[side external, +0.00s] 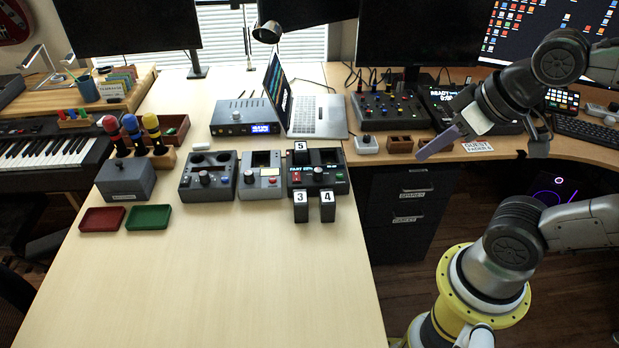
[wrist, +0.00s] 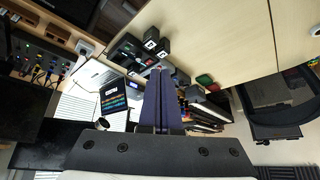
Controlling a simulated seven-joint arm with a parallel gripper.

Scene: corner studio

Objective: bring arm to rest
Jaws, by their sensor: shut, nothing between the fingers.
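My gripper (side external: 422,154) is raised at the right of the side external view, above the front of the right-hand desk, with my arm folded back behind it. Its long blue-purple fingers point down and to the left. In the wrist view the fingers (wrist: 160,72) lie side by side, shut, with nothing between them. The gripper is well to the right of the devices on the wooden table (side external: 200,290) and appears clear of them, though its exact height over the desk cannot be told.
Control boxes (side external: 208,176) and numbered blocks (side external: 314,206) stand mid-table. Red (side external: 102,219) and green (side external: 148,217) trays lie left. A laptop (side external: 316,116), mixer (side external: 392,112) and monitors (side external: 412,35) stand behind. A drawer cabinet (side external: 404,215) is below the desk. The front table is clear.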

